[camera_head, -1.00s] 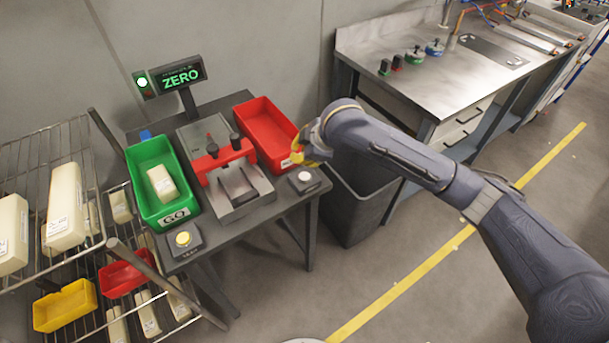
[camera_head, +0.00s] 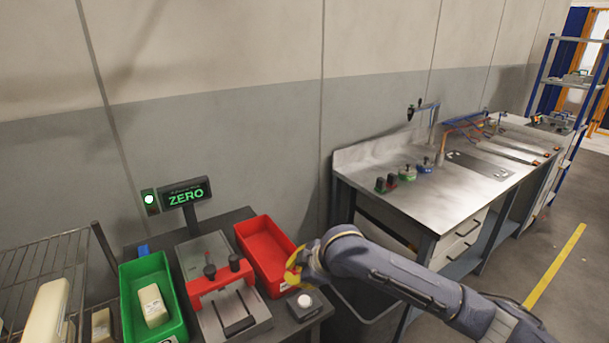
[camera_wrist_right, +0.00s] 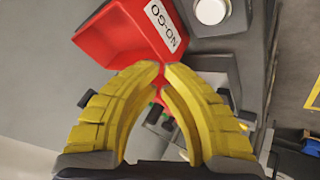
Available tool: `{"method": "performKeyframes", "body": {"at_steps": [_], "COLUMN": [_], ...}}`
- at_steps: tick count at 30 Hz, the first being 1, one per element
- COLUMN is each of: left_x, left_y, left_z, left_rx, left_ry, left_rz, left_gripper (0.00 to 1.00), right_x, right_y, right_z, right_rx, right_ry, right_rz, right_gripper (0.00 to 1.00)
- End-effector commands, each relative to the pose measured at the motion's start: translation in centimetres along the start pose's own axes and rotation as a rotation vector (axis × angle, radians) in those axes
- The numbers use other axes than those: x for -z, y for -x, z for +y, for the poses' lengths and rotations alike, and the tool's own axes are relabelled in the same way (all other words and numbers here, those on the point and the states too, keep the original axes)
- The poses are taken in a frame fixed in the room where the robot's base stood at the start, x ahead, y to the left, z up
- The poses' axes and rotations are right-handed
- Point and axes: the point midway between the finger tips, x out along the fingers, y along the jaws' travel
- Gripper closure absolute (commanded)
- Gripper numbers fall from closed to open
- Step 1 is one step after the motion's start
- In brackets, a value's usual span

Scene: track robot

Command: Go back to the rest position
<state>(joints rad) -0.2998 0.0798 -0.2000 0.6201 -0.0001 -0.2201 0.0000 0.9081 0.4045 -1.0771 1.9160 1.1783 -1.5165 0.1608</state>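My right gripper (camera_head: 294,270) is over the front right part of the small station table, beside the red bin (camera_head: 262,248) and close to the white push button (camera_head: 305,301). In the right wrist view its yellow fingers (camera_wrist_right: 162,66) curve together, tips meeting with almost no gap and nothing between them. The red bin with its NO-GO label (camera_wrist_right: 130,30) and the white button (camera_wrist_right: 211,10) lie beyond the fingertips. My left gripper is not in view.
A red-handled fixture (camera_head: 222,284) stands between the red bin and a green bin (camera_head: 175,270) holding a pale block (camera_head: 153,304). A display (camera_head: 186,193) reads ZERO. A wire rack (camera_head: 35,262) is at left, a steel workbench (camera_head: 440,190) at right.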

Motion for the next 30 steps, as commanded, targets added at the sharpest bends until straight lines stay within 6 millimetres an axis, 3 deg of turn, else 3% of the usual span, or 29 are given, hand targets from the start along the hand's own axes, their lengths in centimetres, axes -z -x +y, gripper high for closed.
{"method": "performKeyframes", "body": {"at_steps": [2,5,8,11,14,17,20,26,30], "left_x": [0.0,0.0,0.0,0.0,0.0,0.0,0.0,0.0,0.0], "left_y": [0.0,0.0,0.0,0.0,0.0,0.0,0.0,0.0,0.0], "left_z": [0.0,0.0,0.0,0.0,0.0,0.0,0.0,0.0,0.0], "left_rx": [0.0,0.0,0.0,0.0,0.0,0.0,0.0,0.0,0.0], "left_ry": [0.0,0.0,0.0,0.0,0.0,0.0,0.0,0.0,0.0], "left_rz": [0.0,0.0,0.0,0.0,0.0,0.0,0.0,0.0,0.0], "left_gripper": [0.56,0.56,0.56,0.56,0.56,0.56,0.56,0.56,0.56], "right_x": [0.0,-0.5,-2.3,-6.0,-11.0,-16.4,-21.7,-31.3,-36.9], "right_y": [-0.7,-1.5,-2.9,-5.3,-8.1,-10.9,-13.6,-18.1,-20.4], "right_z": [1.8,6.4,10.8,13.6,14.6,13.8,11.5,4.2,-2.4], "right_rx": [-0.041,-0.136,-0.232,-0.316,-0.383,-0.43,-0.46,-0.479,-0.47], "right_ry": [-0.036,-0.112,-0.205,-0.313,-0.413,-0.499,-0.57,-0.68,-0.742], "right_rz": [0.028,0.073,0.113,0.132,0.132,0.113,0.081,-0.002,-0.066], "right_gripper": [1.0,1.0,1.0,1.0,1.0,1.0,1.0,1.0,1.0]}}
